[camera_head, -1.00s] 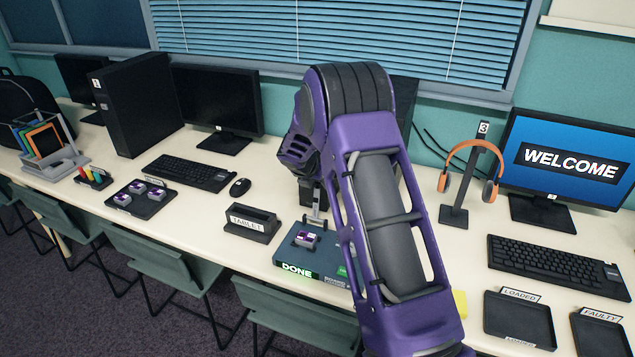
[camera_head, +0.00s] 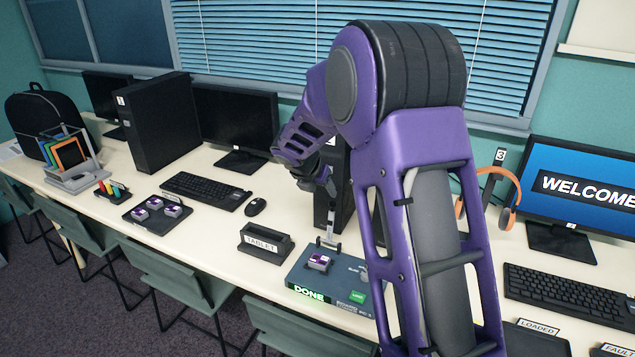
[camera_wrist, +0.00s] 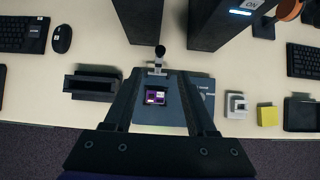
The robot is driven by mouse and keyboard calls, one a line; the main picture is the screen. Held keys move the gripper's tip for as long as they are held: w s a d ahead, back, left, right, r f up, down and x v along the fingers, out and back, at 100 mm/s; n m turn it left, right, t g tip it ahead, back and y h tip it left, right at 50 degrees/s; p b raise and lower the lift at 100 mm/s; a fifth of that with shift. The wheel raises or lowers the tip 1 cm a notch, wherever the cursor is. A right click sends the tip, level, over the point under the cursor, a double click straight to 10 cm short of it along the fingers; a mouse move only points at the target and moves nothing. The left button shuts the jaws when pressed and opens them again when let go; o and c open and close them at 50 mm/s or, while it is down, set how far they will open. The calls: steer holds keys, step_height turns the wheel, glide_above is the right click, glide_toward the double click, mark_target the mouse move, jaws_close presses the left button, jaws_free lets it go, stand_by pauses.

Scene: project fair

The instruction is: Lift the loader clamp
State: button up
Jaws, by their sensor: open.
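The loader (camera_head: 340,285) is a flat dark blue box with a lit DONE sign on its front, on the table. A purple-and-grey module (camera_head: 319,262) sits on it, also visible in the wrist view (camera_wrist: 157,97). The loader clamp (camera_head: 328,243) is a metal bar with an upright lever at the loader's back edge. In the wrist view the clamp (camera_wrist: 158,69) has a dark knob at its far end. My gripper (camera_wrist: 160,76) is open and empty above the loader, its fingers on either side of the module in the picture. Contact with the clamp cannot be told.
A TABLET stand (camera_head: 266,243) is left of the loader. A black tray of modules (camera_head: 157,213) lies farther left. A computer tower (camera_head: 331,190) stands just behind the clamp. In the wrist view, a yellow block (camera_wrist: 267,116) and a small white device (camera_wrist: 236,104) are right of the loader.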

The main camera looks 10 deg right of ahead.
steer(key=v, duration=0.4)
